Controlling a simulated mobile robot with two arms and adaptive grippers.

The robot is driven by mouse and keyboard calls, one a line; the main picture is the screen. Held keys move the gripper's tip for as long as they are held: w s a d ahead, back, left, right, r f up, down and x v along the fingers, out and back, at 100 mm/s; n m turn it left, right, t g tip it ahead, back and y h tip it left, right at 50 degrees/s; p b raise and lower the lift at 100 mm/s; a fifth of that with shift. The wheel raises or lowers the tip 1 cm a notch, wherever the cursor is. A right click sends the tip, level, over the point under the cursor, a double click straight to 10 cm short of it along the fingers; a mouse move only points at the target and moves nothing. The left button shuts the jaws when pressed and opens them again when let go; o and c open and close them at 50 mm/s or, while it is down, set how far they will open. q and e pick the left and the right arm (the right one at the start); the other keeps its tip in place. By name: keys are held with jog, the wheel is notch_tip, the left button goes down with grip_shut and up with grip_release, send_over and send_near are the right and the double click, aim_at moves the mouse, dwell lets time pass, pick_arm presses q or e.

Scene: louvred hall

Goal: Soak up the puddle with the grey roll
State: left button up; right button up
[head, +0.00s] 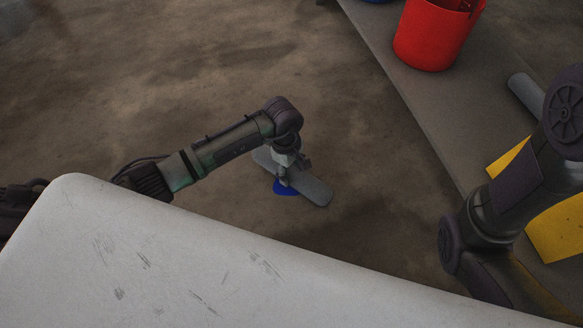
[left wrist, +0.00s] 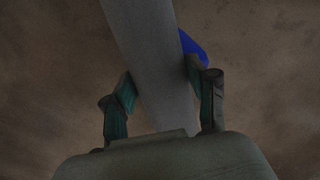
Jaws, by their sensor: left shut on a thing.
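The grey roll (head: 314,188) is a long grey cylinder low over the brown floor in the head view. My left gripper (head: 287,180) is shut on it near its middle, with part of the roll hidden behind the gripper. In the left wrist view the roll (left wrist: 155,60) runs between the two fingers of my left gripper (left wrist: 160,98). The blue puddle (head: 284,188) shows partly from under the roll on the floor; it also shows beside the roll in the left wrist view (left wrist: 191,47). I cannot tell whether the roll touches the puddle. My right gripper is not seen.
A red bucket (head: 432,36) stands on a grey raised strip (head: 404,92) at the upper right. Another grey cylinder (head: 526,95) and a yellow item (head: 556,232) lie there, partly behind my right arm. The floor left of the roll is clear.

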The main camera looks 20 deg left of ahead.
pick_arm(q)
jog(key=shift+r, duration=0.1)
jog(key=shift+f+b, duration=0.35)
jog(key=shift+f, duration=0.25)
dwell(0.4)
jog(key=shift+w, duration=0.25)
jog(key=shift+w+a+f+b, duration=0.15)
jog(key=shift+w+a+b, duration=0.15)
jog(key=shift+w+b, duration=0.5)
jog(key=shift+w+a+b, duration=0.3)
jog(key=shift+w+b, duration=0.1)
jog(key=shift+w, duration=0.55)
jog(key=shift+w+a+b, duration=0.3)
jog(key=shift+w+b, duration=0.05)
jog(key=shift+w, duration=0.55)
